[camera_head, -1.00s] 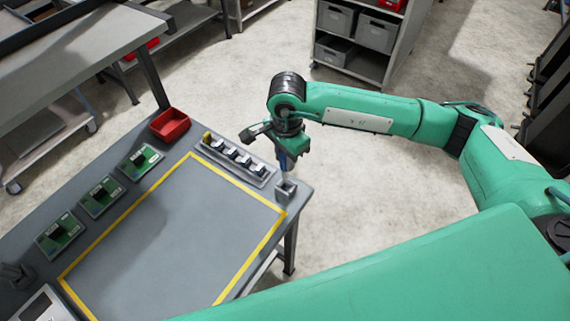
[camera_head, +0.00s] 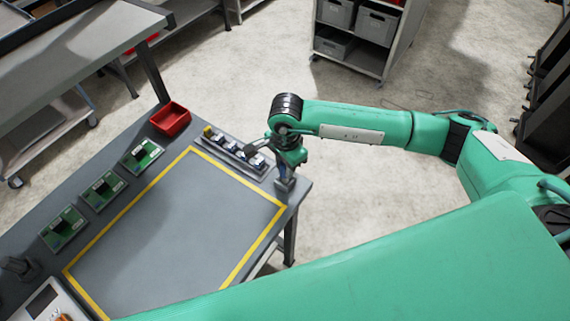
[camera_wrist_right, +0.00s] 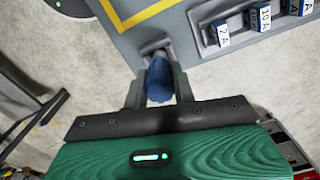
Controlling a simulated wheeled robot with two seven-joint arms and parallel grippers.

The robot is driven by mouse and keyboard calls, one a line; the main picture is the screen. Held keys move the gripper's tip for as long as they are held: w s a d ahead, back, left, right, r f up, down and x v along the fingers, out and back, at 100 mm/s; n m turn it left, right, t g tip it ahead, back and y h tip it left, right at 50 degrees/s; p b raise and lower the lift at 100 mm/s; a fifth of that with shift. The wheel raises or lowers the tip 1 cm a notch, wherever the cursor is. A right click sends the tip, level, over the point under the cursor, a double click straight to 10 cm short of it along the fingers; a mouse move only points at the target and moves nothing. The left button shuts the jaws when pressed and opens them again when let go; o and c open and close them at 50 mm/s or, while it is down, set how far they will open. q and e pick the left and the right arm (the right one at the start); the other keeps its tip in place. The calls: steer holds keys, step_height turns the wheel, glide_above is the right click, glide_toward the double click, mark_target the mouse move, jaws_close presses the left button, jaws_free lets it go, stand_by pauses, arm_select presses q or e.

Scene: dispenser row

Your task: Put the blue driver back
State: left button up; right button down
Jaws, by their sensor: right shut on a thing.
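The blue driver (camera_head: 281,169) is upright in my right gripper (camera_head: 283,165), at the small grey holder (camera_head: 285,185) on the table's right corner. In the right wrist view the blue handle (camera_wrist_right: 159,80) sits between the two fingers (camera_wrist_right: 158,88), which are shut on it. The grey holder (camera_wrist_right: 155,46) shows just beyond the handle there. The driver's lower end is hidden, so I cannot tell how deep it is in the holder. My left gripper is not in view.
A grey rack (camera_head: 236,154) with several blue-and-white labelled pieces stands close beside the holder. A red bin (camera_head: 170,119) and several green boards (camera_head: 103,190) line the table's far side. The yellow-framed area (camera_head: 175,235) is clear.

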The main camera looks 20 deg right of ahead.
steer(key=shift+f+b, duration=0.4)
steer(key=shift+b, duration=0.1)
steer(key=c, duration=1.1)
jaws_free()
steer(key=shift+c, duration=0.2)
steer(key=shift+r, duration=0.15)
steer(key=shift+r+p, duration=0.5)
steer(key=shift+p, duration=0.35)
steer(key=shift+r+p, duration=0.35)
steer(key=shift+p, duration=0.1)
steer(key=shift+w+r+b, duration=0.1)
steer(key=shift+r+b, duration=0.65)
steer(key=shift+b, duration=0.3)
step_height(320, 180, up, 10)
steer(key=b, duration=0.2)
steer(key=shift+d+b, duration=0.15)
steer(key=shift+b, duration=0.2)
steer(key=shift+f, duration=0.1)
